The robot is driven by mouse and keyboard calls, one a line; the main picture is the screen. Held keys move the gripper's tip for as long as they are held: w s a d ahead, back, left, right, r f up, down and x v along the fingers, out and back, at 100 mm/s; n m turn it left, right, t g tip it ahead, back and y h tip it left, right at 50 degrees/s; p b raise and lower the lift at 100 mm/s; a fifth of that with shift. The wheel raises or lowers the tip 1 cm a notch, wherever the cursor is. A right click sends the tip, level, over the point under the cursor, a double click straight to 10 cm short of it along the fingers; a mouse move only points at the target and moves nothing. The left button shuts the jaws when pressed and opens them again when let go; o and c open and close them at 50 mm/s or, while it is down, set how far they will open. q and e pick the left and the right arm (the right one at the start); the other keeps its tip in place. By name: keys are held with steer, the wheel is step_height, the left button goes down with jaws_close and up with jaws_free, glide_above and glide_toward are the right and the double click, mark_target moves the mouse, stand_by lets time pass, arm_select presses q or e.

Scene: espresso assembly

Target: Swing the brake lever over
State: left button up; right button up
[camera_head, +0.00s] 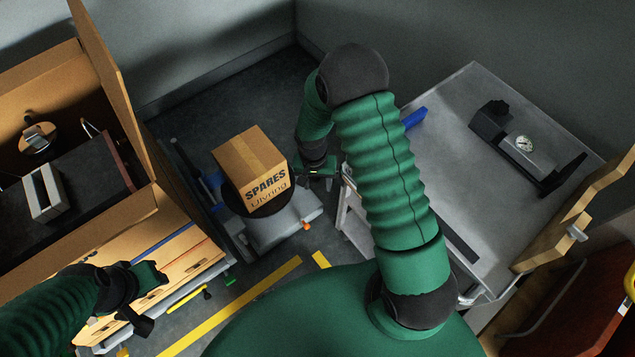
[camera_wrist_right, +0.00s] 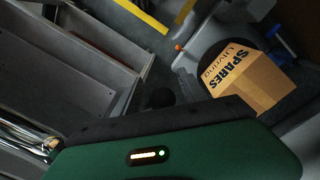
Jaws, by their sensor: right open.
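No part is clearly marked as the brake lever. A small orange-tipped part (camera_head: 308,226) sticks out at the right front of the grey wheeled base (camera_head: 283,232) under the SPARES box; the orange tip (camera_wrist_right: 179,47) also shows in the right wrist view. A yellow bar (camera_head: 188,301) sits low on the cart at the left. My right gripper (camera_head: 316,173) is open, just right of the SPARES box and above the orange tip, apart from it. Its fingertips are hard to make out in the wrist view. My left gripper (camera_head: 148,298) hangs over the drawer cart; its jaw opening is unclear.
The SPARES box (camera_head: 252,172) stands on a dark round plate. Floor with yellow stripes (camera_head: 240,300) lies between.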

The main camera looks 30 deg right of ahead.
steer(key=shift+a, duration=0.15)
steer(key=c, duration=0.5)
jaws_close()
steer(key=shift+w+r, duration=0.1)
steer(key=shift+w, duration=0.1)
stand_by(0.5)
